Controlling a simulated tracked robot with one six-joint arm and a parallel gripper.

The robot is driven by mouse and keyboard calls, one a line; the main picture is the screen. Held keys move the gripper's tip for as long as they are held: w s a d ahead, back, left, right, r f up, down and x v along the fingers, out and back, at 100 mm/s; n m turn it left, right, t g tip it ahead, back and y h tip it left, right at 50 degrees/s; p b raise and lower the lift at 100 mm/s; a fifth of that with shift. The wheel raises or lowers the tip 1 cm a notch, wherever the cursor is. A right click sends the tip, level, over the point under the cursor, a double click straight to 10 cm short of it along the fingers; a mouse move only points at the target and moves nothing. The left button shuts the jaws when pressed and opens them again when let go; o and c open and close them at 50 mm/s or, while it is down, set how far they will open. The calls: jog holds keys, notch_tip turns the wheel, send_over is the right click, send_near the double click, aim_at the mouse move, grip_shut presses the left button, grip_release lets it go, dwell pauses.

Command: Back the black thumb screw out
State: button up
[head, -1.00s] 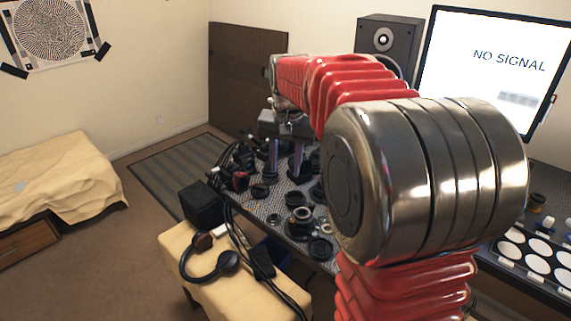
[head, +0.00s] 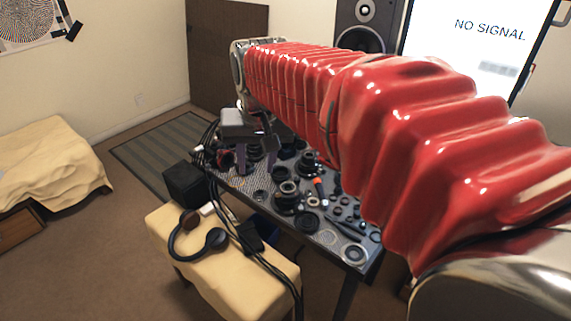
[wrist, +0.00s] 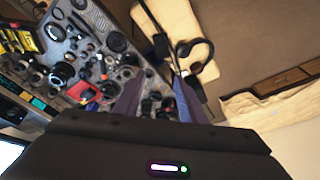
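My gripper (head: 256,166) hangs over the far left part of the work table, fingers pointing down. Its two purple-grey fingers stand apart with a gap between them. In the wrist view the open fingers (wrist: 157,90) point away from the camera, and nothing is seen held between them. Dark lens parts lie below and around the fingertips. A dark lens assembly (head: 288,200) stands nearer the table's front edge, right of my gripper. I cannot pick out the black thumb screw among the small black parts in either view.
The table (head: 228,187) is crowded with rings, lenses and tools. Black cables (head: 238,228) run over its left end. A black box (head: 184,185) and a cream bench with headphones (head: 214,240) stand in front. A speaker (head: 368,25) and monitor stand behind.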

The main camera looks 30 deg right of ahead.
jog(key=s+a+f+n+t, duration=0.1)
jog(key=s+a+f+n, duration=0.1)
jog(key=s, duration=0.5)
jog(key=s+a+f+n+t, duration=0.1)
jog(key=s+a+f+n, duration=0.1)
jog(key=s+a, duration=0.3)
jog(key=s+f, duration=0.1)
jog(key=s, duration=0.1)
jog(key=shift+s+a+n+y, duration=0.15)
jog(key=shift+s+n+y, duration=0.15)
jog(key=shift+n, duration=0.1)
jog(key=shift+c, duration=0.7)
jog(key=shift+s, duration=0.1)
